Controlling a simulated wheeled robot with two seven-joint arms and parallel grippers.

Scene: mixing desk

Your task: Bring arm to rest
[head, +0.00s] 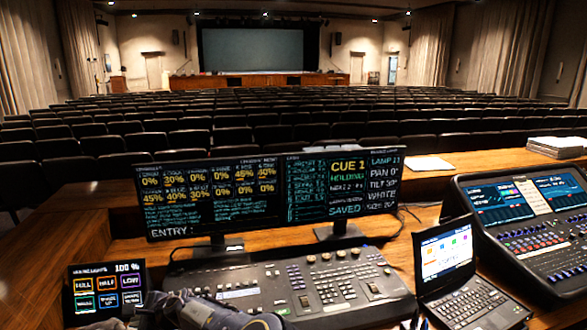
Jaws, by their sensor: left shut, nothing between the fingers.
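My left gripper (262,321) shows at the bottom edge, low in front of the lighting console (300,285). It is shut and empty, and part of it is cut off by the frame. I cannot tell whether it touches the console's front edge. The console is a grey panel with many keys, knobs and faders. My right gripper is not in view.
Two monitors (215,200) stand behind the console. A small touch panel (105,290) stands at left. A laptop (445,255) and a sound mixer (530,225) stand at right. Papers (556,146) lie at the far right. Rows of seats and a stage lie beyond.

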